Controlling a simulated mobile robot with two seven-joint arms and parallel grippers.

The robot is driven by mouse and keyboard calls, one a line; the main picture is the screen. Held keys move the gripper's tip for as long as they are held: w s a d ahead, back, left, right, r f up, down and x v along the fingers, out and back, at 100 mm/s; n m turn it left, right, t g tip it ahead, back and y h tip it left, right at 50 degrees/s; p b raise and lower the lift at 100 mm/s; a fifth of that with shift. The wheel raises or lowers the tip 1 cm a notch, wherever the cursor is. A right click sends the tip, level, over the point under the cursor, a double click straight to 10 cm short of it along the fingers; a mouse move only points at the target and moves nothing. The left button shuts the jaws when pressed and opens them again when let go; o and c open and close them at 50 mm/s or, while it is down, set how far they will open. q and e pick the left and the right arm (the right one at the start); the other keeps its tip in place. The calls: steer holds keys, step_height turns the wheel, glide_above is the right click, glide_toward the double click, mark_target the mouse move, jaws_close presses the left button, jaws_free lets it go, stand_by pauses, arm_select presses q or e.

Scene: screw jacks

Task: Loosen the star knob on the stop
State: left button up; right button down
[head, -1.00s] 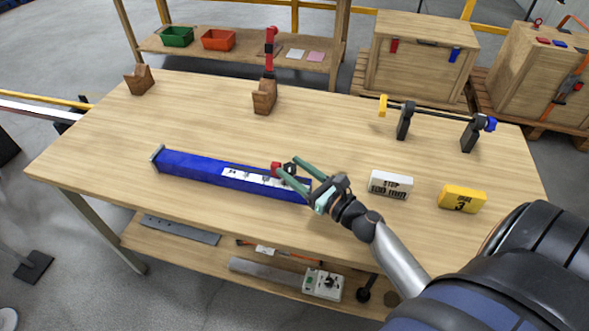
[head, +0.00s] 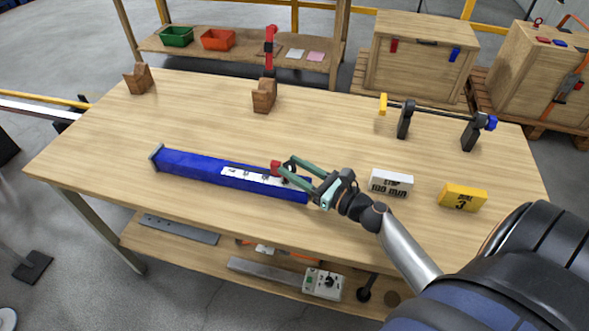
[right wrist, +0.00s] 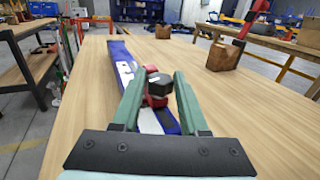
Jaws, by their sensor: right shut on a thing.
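A long blue bar (head: 200,171) lies on the table with a white scale strip (head: 238,173) on its top. The red stop (head: 275,167) sits near the bar's right end. My right gripper (head: 284,172) reaches in from the right at the stop, its green fingers low over the bar. In the right wrist view the black star knob (right wrist: 159,84) sits between the two fingertips, with red parts of the stop (right wrist: 151,69) behind and below it. The fingers are shut on the knob. In the head view the fingers largely hide the knob. My left gripper is out of view.
A white "STOP 100 mm" block (head: 391,184) and a yellow block (head: 463,197) stand right of the gripper. A black rod on stands (head: 437,112) is at the back right. Wooden V-blocks (head: 264,96) stand at the back. The table's left part is clear.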

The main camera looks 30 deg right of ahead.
steer(key=n+g+y+b, duration=0.1)
steer(key=n+y, duration=0.1)
steer(key=y, duration=0.1)
steer(key=n+g+y+b, duration=0.1)
steer(key=y, duration=0.1)
steer(key=shift+w+d+f+n+g+b, duration=0.1)
steer(key=shift+w+d+n+g+b, duration=0.05)
steer(key=shift+d+n+g+b, duration=0.2)
steer(key=shift+a+n+g+y, duration=0.1)
steer(key=shift+n+g+y, duration=0.3)
steer(key=shift+y, duration=0.3)
steer(key=shift+c, duration=2.1)
jaws_free()
steer(key=b+v, duration=0.1)
steer(key=v, duration=1)
steer(key=shift+v, duration=0.8)
steer(key=shift+w, duration=0.1)
